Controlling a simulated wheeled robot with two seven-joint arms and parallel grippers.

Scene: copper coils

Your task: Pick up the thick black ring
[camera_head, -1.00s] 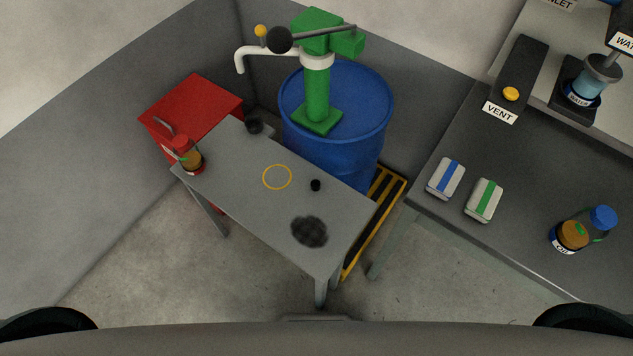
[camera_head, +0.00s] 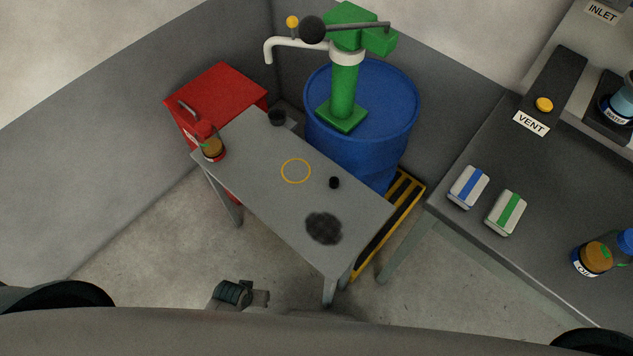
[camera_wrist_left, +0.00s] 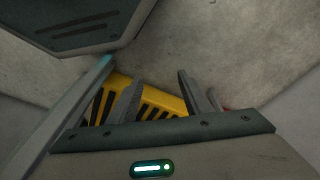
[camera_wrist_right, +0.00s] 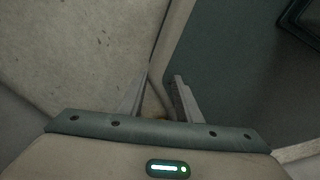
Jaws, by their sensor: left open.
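A small black object (camera_head: 334,183), the likeliest thick black ring, sits on the grey table (camera_head: 262,178) right of a thin yellow circle (camera_head: 296,171); it is too small to see a hole. My left gripper (camera_wrist_left: 162,77) has its fingers apart and nothing between them; in its view the yellow and black striped platform is beyond the fingers. A grey-green part of my arm shows at the bottom of the head view, in front of and below the table. My right gripper (camera_wrist_right: 162,78) has its fingertips apart and empty, over floor and a dark green-grey surface.
A blue drum (camera_head: 361,125) with a green pump stands behind on a striped platform (camera_head: 403,195). A red cabinet (camera_head: 222,88) is at left, a bench (camera_head: 462,224) at right.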

